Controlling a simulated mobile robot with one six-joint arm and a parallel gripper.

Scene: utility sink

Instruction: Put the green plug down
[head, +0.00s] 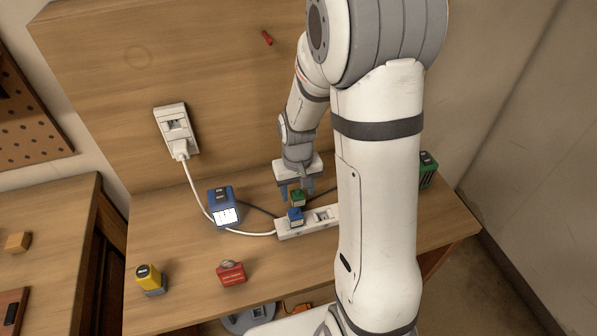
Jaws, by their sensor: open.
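The green plug (297,199) is small and sits at the back edge of the white power strip (287,230), just behind the blue plug (295,216). I cannot tell whether it rests on the table or touches the strip. My gripper (297,189) points down with its fingers open, right above and around the green plug. Whether the fingers touch the plug is too small to tell. The blue plug sits on the left end of the strip. My arm hides the strip's right end.
A blue box (223,207) stands left of the strip, and a green box (428,169) stands right of my arm. A red box (231,273) and a yellow device (150,279) are near the front. A wall outlet (176,129) feeds a white cord. Bare table lies between them.

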